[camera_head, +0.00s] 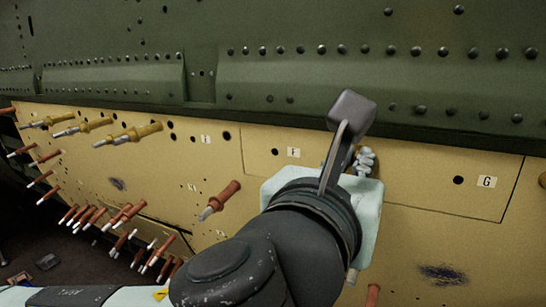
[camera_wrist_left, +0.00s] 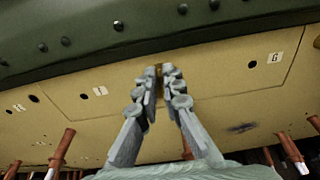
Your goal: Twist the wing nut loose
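My left gripper (camera_head: 364,161) reaches up to the tan panel (camera_head: 405,178) near the label F, its body mostly hidden behind my wrist in the head view. In the left wrist view its two grey fingers (camera_wrist_left: 160,86) converge, with a narrow gap between the tips. A small brownish-gold piece, seemingly the wing nut (camera_wrist_left: 158,78), stands in that gap, close against both fingertips. Its shape is mostly hidden by the fingers. My right gripper is in neither view.
Copper-coloured pins (camera_head: 220,200) and several gold fasteners (camera_head: 135,134) stick out of the panel at the left. A riveted green skin (camera_head: 380,60) overhangs above. More copper pins (camera_wrist_left: 62,150) stand below the fingers. The panel by label G (camera_head: 487,182) is clear.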

